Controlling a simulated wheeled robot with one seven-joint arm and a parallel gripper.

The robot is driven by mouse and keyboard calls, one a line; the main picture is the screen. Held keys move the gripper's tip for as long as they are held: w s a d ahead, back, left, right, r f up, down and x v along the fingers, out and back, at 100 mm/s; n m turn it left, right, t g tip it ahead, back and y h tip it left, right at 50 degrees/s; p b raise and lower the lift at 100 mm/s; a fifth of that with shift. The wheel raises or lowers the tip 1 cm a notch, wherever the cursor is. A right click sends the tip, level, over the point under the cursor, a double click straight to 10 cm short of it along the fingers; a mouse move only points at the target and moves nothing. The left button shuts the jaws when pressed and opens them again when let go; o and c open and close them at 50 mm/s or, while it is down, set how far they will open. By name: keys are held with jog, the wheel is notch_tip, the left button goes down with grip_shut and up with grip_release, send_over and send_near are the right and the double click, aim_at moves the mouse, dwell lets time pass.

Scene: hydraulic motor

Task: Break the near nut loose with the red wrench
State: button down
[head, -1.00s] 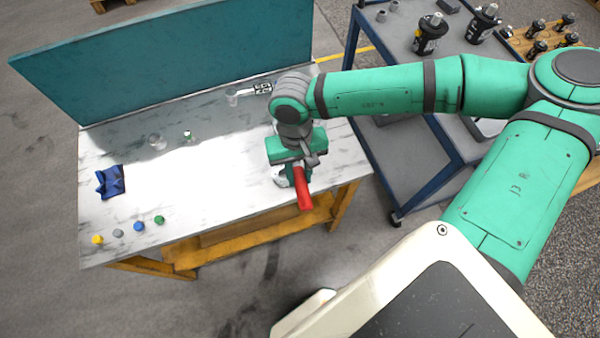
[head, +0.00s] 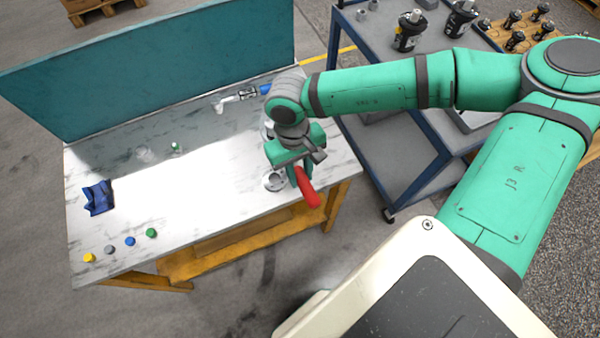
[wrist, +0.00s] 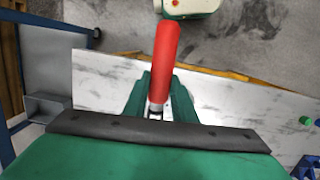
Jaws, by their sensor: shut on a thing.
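My gripper (head: 301,176) is shut on the red wrench (head: 309,192) near the right end of the bench. In the wrist view the wrench's red handle (wrist: 165,58) sticks out from between the green fingers (wrist: 157,95), away from the palm. The wrench's jaw end is hidden by my gripper and wrist. A round grey metal part (head: 275,182) shows on the bench just left of my gripper. I cannot make out the near nut, nor whether the wrench is seated on it.
The bench (head: 200,212) has a teal back panel (head: 150,75). A metal fitting with a blue end (head: 264,89) lies behind my wrist. A blue cloth (head: 98,197) and several coloured caps (head: 130,241) lie at left. A blue-framed cart (head: 385,150) stands close at right.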

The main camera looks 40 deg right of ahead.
jog(key=shift+s+d+f, duration=0.15)
jog(key=shift+s+d, duration=0.1)
jog(key=shift+s, duration=0.1)
dwell(0.3)
jog(key=shift+d+n, duration=0.8)
jog(key=shift+d, duration=0.1)
jog(key=shift+d, duration=0.1)
jog(key=shift+s+d+n, duration=0.1)
jog(key=shift+d+n, duration=0.4)
jog(key=shift+d, duration=0.05)
jog(key=shift+d, duration=0.1)
